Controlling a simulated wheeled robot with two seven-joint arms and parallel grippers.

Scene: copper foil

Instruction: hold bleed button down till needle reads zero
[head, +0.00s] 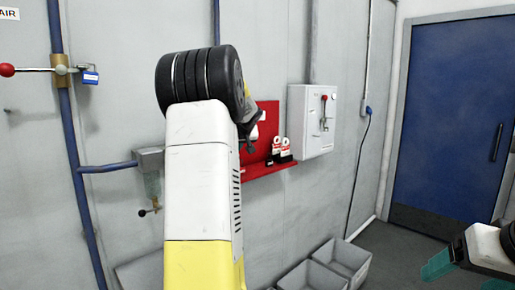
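No bleed button and no gauge needle can be made out; my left arm covers the middle of the wall. A blue air pipe (70,125) runs down the wall at left, with a branch to a grey fitting (150,158) that has a clear bowl and a small black-knobbed lever below. My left arm rises in front of the wall, just right of this fitting, and its gripper fingers are hidden behind it. My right gripper (457,279) is at the lower right edge, partly cut off, its teal fingers apart and empty, far from the pipe.
A red-knobbed valve lever (32,70) with a blue padlock (90,77) is on the pipe. A red shelf board (262,170) holds padlocks (282,148). A white switch box (312,120) hangs beside it. Grey bins (345,258) stand on the floor near a blue door (450,120).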

